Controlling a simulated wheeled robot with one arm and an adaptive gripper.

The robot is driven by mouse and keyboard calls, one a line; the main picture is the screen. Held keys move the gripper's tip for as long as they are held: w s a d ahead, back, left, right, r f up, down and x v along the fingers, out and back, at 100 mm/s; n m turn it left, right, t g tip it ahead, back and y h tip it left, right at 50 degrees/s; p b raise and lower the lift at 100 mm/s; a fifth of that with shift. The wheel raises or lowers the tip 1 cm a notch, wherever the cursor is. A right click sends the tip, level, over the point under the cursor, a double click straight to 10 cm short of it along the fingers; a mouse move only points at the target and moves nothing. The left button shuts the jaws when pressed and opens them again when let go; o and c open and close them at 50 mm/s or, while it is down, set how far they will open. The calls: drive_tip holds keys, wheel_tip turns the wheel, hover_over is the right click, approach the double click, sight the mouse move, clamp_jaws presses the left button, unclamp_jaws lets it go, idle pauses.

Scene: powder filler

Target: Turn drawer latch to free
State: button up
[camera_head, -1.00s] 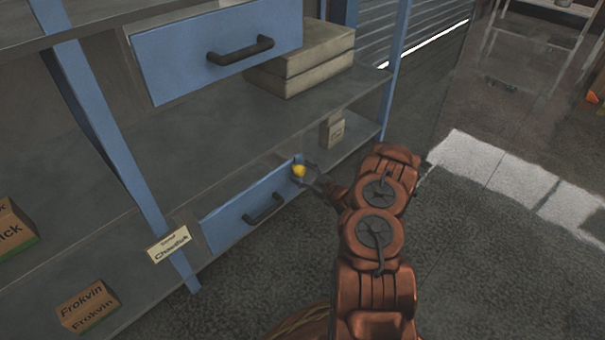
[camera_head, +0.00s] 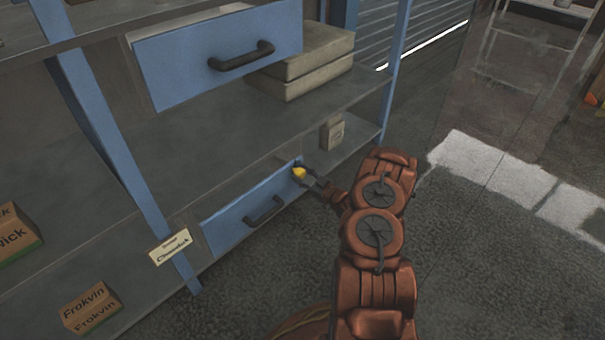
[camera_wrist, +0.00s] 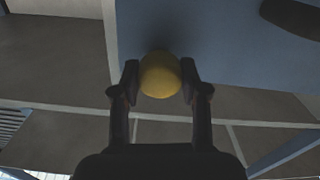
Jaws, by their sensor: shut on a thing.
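The yellow drawer latch (camera_head: 299,173) is at the upper right end of the lower blue drawer front (camera_head: 236,217). In the wrist view the latch (camera_wrist: 160,74) is a rounded yellow knob between the two dark fingers of my gripper (camera_wrist: 160,82). My gripper (camera_head: 306,178) is shut on the latch, with one finger on each side. The lower drawer has a dark bar handle (camera_head: 263,210) and sits on the lower shelf level. The far side of the latch is hidden.
An upper blue drawer (camera_head: 215,55) with a dark handle sticks out above. Flat boxes (camera_head: 300,65) and a small carton (camera_head: 332,133) stand on the shelves. A name sign (camera_head: 170,247) and a Frokvin box (camera_head: 91,307) are at left. The floor at right is clear.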

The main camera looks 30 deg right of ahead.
drive_tip(key=m+p, duration=0.1)
drive_tip(key=p, duration=0.1)
drive_tip(key=m+p, duration=0.1)
drive_tip(key=m, duration=0.1)
drive_tip(key=shift+r+p, duration=0.25)
drive_tip(key=shift+p, duration=0.15)
drive_tip(key=m+p, duration=0.2)
drive_tip(key=m, duration=0.2)
drive_tip(key=shift+f+m, duration=0.15)
drive_tip(key=shift+m, duration=0.25)
drive_tip(key=m, duration=0.4)
drive_tip(key=shift+f+p, duration=0.1)
drive_tip(key=shift+p, duration=0.2)
drive_tip(key=shift+m, duration=2.5)
drive_tip(key=o, duration=1.1)
drive_tip(key=shift+o, duration=0.2)
drive_tip(key=v, duration=1.2)
drive_tip(key=shift+d, duration=0.1)
